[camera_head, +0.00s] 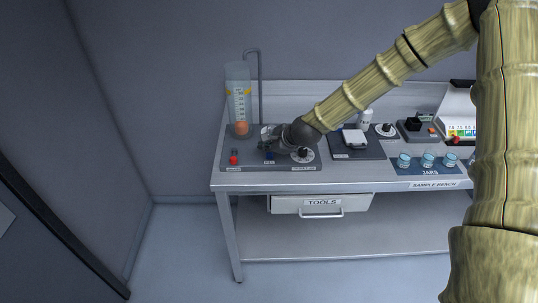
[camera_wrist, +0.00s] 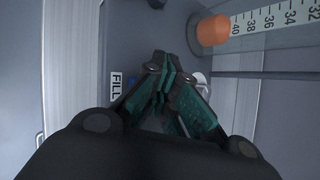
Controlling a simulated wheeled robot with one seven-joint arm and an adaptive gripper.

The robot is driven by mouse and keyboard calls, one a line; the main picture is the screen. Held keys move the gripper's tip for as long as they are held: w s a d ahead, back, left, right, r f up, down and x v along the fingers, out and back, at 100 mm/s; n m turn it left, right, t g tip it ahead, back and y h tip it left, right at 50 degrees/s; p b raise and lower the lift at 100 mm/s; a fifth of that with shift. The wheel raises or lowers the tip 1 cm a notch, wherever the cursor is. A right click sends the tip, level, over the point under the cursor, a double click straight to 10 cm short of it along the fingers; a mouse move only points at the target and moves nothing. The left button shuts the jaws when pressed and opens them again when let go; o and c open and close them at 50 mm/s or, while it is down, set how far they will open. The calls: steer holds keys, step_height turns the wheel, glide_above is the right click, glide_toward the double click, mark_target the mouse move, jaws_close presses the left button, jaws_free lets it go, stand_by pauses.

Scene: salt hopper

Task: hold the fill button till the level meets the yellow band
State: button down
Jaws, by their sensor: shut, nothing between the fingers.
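The clear hopper column (camera_head: 238,80) stands at the left back of the bench, with a white number scale (camera_head: 239,105) and yellow marks (camera_head: 247,91) high on it. An orange float (camera_head: 241,128) sits near the column's bottom, well below the yellow marks. In the wrist view the orange float (camera_wrist: 212,31) is beside the 40 end of the scale (camera_wrist: 270,20). The blue button (camera_head: 269,157) is in front of my gripper (camera_head: 268,134); the FILL label (camera_wrist: 117,85) shows left of my gripper (camera_wrist: 162,62) in the wrist view. My gripper is shut and empty; contact with the button cannot be seen.
A red button (camera_head: 233,160) is at the panel's front left and a black knob (camera_head: 304,152) on a white dial is to the right. A scale (camera_head: 354,138), jars (camera_head: 428,160) and other devices stand farther right. A tools drawer (camera_head: 320,203) is below.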

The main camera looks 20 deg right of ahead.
steer(key=shift+f, duration=0.1)
steer(key=shift+f+b, duration=0.35)
steer(key=shift+f+b, duration=0.35)
steer(key=shift+f, duration=0.15)
stand_by(7.0)
